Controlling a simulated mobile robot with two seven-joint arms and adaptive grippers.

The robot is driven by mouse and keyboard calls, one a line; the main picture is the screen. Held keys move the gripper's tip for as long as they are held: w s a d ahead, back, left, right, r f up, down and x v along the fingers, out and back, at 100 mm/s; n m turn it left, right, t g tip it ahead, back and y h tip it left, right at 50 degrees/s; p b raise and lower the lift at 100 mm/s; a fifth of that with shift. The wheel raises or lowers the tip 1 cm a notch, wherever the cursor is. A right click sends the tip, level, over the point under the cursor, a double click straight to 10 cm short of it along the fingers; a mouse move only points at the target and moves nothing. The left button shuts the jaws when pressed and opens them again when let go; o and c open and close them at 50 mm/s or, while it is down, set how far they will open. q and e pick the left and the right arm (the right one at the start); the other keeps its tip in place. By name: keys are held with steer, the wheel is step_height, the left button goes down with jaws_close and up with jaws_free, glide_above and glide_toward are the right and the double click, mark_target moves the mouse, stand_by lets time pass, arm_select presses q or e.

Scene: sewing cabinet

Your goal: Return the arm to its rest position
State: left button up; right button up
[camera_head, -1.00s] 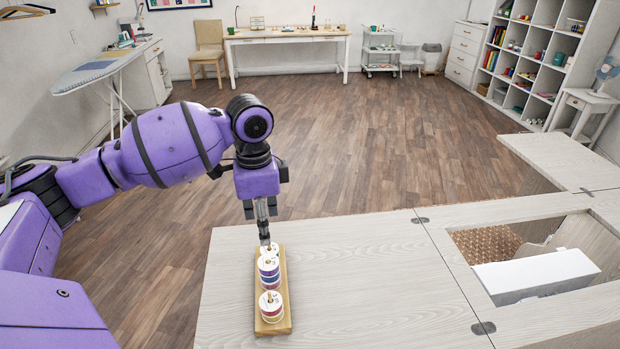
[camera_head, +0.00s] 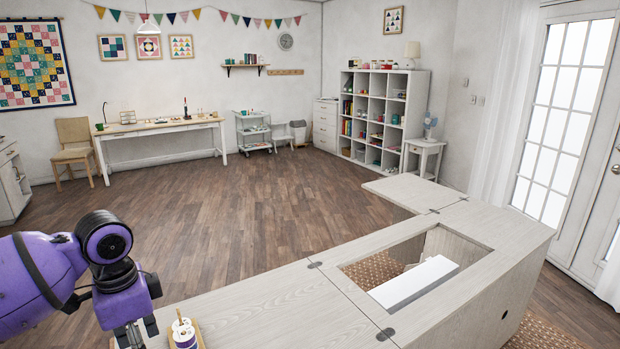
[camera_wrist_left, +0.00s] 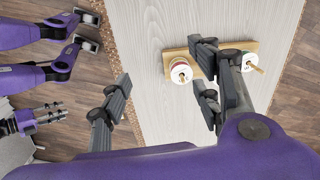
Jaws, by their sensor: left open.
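My left gripper (camera_wrist_left: 160,75) is open, its fingers spread apart in the left wrist view. The right-hand fingers partly cover the stand. No object is seen held. In the head view my left arm's purple wrist (camera_head: 122,300) is at the lower left, left of the spools (camera_head: 184,332); the fingertips are cut off by the lower edge. A grey-fingered gripper, apparently my right one (camera_wrist_left: 42,117), shows at the left of the wrist view; its opening is unclear.
The pale cabinet top (camera_head: 245,305) is clear right of the spools. Further right is an opening with a white block (camera_head: 412,283) in it. Open wooden floor (camera_head: 250,205) lies beyond; a work table (camera_head: 160,128) and shelves (camera_head: 385,110) stand at the back.

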arm_select(q)
steer(key=s+d+f+h, duration=0.1)
steer(key=s+d+f, duration=0.3)
steer(key=s+f, duration=0.25)
steer(key=s+d+f+n, duration=0.1)
steer(key=s+d+f, duration=0.35)
steer(key=f, duration=0.35)
steer(key=s+d+f+h, duration=0.1)
steer(key=s+d+f, duration=0.2)
steer(key=s+f, duration=0.4)
steer(key=s+a+f+n+y, duration=0.1)
steer(key=s+a+n+y, duration=0.2)
steer(key=s+n, duration=1.2)
steer(key=w+d+f+m+t+h+p, duration=0.1)
steer(key=w+d+f+m+t+p, duration=0.1)
steer(key=f+t, duration=0.6)
steer(key=shift+w+d+f+m+t, duration=0.25)
steer(key=shift+w+d+m, duration=0.4)
steer(key=shift+w+m, duration=0.95)
arm_select(e)
steer(key=shift+w+a+r, duration=0.15)
steer(key=shift+a+r, duration=0.05)
steer(key=shift+r, duration=0.8)
arm_select(q)
steer(key=shift+s+r+m, duration=0.1)
steer(key=shift+s+m, duration=0.2)
arm_select(e)
steer(key=shift+w+a, duration=0.1)
steer(key=shift+w, duration=0.05)
